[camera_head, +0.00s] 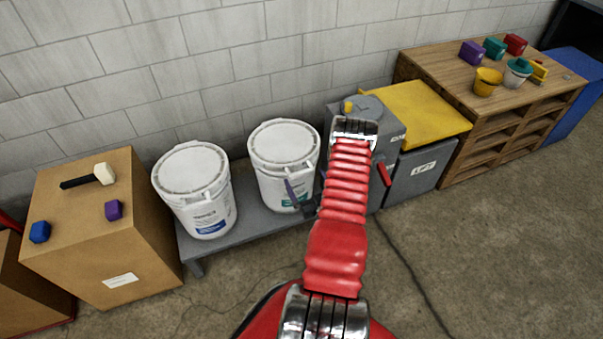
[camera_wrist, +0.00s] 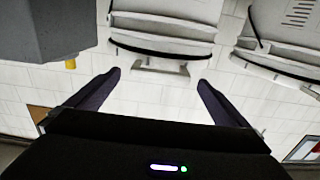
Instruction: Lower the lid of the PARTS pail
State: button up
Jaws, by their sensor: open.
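Two white pails stand side by side on a low grey bench, the left pail (camera_head: 205,208) with a blue label mark and the right pail (camera_head: 278,187) with a green one. Their writing is too small to read, so I cannot tell which is PARTS. A pale round lid (camera_head: 194,167) tops the left pail and another lid (camera_head: 284,142) tops the right one; both look down over the rims. My gripper (camera_head: 298,194) is open and empty before the right pail. In the wrist view, upside down, my gripper (camera_wrist: 160,78) spreads below a pail's pale front tab (camera_wrist: 145,68).
A grey box (camera_head: 358,120) with a yellow knob stands just right of the right pail. A cardboard box (camera_head: 90,215) carrying a mallet (camera_head: 100,175) stands at left. The grey bench (camera_head: 245,220) fronts a block wall. The floor ahead is clear.

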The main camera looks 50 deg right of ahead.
aim_at(303, 173)
jog(key=shift+x, duration=2.1)
jog(key=c, duration=1.5)
jog(key=shift+d+r, duration=0.1)
